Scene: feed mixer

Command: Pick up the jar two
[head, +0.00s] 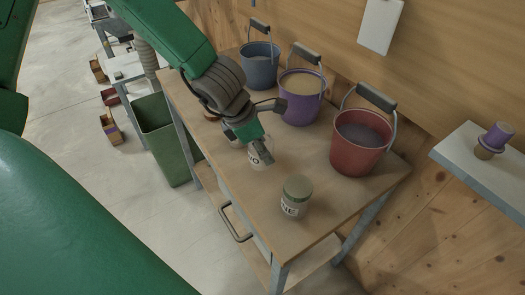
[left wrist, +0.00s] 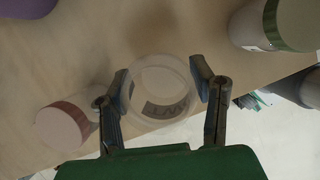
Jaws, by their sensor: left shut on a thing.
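Jar two (head: 254,158) is a pale jar with dark lettering, partly hidden by my left gripper (head: 262,148) in the head view. In the left wrist view the jar (left wrist: 160,92) shows as a translucent round body between the two fingers of my left gripper (left wrist: 162,90). The gripper is shut on it from both sides. I cannot tell whether the jar touches the table or is slightly above it. My right gripper is not in view.
A green-lidded jar (head: 296,196) marked "NE" stands near the table's front. Blue (head: 260,68), purple (head: 300,100) and red (head: 360,145) buckets line the wooden table (head: 330,222). A green bin (head: 163,140) stands left.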

